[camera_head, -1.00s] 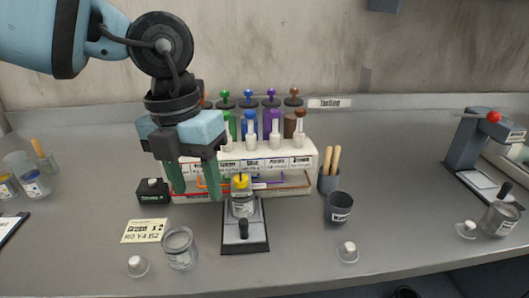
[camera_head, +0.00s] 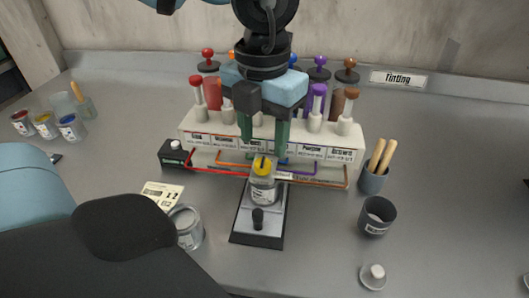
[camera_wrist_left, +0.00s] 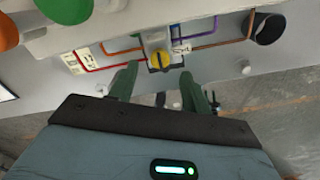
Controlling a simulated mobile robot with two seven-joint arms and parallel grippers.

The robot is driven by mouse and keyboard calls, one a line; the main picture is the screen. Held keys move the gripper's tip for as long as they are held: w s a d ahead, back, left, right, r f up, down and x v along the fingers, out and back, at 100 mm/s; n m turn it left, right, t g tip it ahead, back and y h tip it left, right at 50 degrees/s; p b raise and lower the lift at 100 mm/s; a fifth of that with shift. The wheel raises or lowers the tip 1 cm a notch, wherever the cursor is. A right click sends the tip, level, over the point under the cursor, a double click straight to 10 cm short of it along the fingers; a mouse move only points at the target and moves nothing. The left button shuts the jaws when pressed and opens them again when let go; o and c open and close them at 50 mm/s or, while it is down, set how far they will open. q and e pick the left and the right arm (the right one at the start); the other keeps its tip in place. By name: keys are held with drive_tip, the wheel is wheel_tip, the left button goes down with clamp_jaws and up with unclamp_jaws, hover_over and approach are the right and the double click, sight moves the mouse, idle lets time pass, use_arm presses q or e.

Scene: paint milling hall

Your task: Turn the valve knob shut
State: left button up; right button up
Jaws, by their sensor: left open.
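The yellow valve knob (camera_head: 262,165) with a dark stripe sits at the front middle of the white dispensing rack (camera_head: 215,140), right above a glass jar (camera_head: 263,190). It also shows in the left wrist view (camera_wrist_left: 159,60), between and beyond my fingertips. My left gripper (camera_head: 265,147) points down, open and empty, with its green fingers spread just above and behind the knob in the head view. Its fingers also show in the left wrist view (camera_wrist_left: 158,88); neither appears to touch the knob. My right gripper is not in view.
The jar stands on a small scale (camera_head: 259,238). A dark cup (camera_head: 376,216) and a pot with wooden sticks (camera_head: 372,180) are to the right. An open glass jar (camera_head: 187,228) and a note card (camera_head: 161,196) are at left. Coloured syringe-like plungers line the rack.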

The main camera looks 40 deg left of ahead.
sight(263, 162)
use_arm(q)
drive_tip(key=shift+f, duration=2.4)
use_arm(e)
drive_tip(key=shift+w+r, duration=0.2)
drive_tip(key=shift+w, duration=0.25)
